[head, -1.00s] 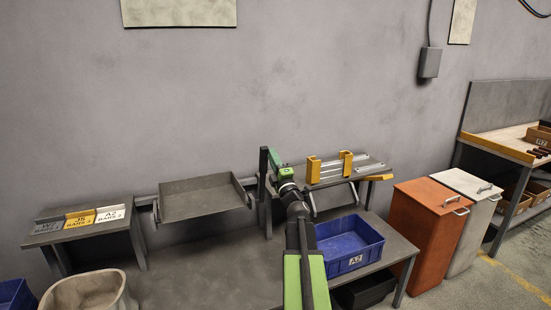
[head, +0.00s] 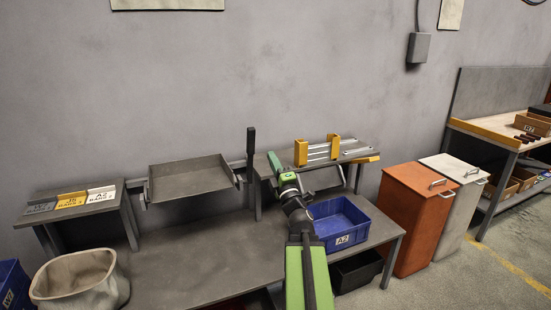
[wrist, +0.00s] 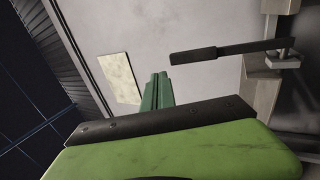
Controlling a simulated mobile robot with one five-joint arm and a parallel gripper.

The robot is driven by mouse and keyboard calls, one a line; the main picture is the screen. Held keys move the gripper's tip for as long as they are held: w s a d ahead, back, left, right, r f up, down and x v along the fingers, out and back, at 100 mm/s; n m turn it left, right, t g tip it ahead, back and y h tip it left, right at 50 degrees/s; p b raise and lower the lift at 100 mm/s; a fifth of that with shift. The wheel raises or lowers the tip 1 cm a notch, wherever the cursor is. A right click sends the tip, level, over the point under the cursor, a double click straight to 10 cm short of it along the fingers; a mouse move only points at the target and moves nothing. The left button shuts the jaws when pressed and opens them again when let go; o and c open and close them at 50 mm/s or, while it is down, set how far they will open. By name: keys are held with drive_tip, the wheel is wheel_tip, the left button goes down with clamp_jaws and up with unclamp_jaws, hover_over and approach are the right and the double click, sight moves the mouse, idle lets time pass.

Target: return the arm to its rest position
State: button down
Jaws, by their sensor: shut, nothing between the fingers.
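My arm reaches up from the bottom centre in the head view. My gripper (head: 273,161) is at its far end, just right of the dark upright lever (head: 251,142) and left of the yellow brackets, in front of the wall. In the wrist view my gripper's green fingers (wrist: 157,90) are together with nothing between them. The lever's black handle (wrist: 195,55) shows to their upper right, apart from them in the picture.
A blue A2 bin (head: 341,241) stands on the bench (head: 190,268), right of my arm. A grey tray (head: 190,181) is at left. Yellow brackets (head: 301,153) sit on a shelf behind. Orange (head: 415,215) and white (head: 457,205) bins stand right; open floor lies beyond.

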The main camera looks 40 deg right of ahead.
drive_tip(key=shift+s+d, duration=0.1)
drive_tip(key=w+a+y, duration=0.2)
drive_tip(key=w+a, duration=0.2)
drive_tip(key=a, duration=0.4)
drive_tip(key=w+a+f+n+y, duration=0.1)
drive_tip(key=w+a+y, duration=0.1)
drive_tip(key=w+a, duration=0.4)
drive_tip(key=w+a+y, duration=0.1)
drive_tip(key=w+a, duration=0.2)
drive_tip(key=a, duration=0.6)
drive_tip(key=w+a+f+m+g, duration=0.3)
drive_tip(key=a+f+m+g, duration=0.5)
drive_tip(key=a+f, duration=0.85)
drive_tip(key=s+a+f+m+g+y, duration=0.1)
drive_tip(key=s+a+f+m+g, duration=0.2)
drive_tip(key=s+f+g, duration=0.6)
drive_tip(key=s+a+f+m+g+y, duration=0.2)
drive_tip(key=s+a+f+m+g, duration=0.15)
drive_tip(key=s+f, duration=0.6)
drive_tip(key=s+r+g+p, duration=0.1)
drive_tip(key=s+r+p, duration=0.2)
drive_tip(key=r+p, duration=1.6)
wheel_tip(320, 180, up, 3)
drive_tip(key=shift+s+d+f, duration=0.15)
drive_tip(key=shift+s+d, duration=0.05)
drive_tip(key=shift+d, duration=0.05)
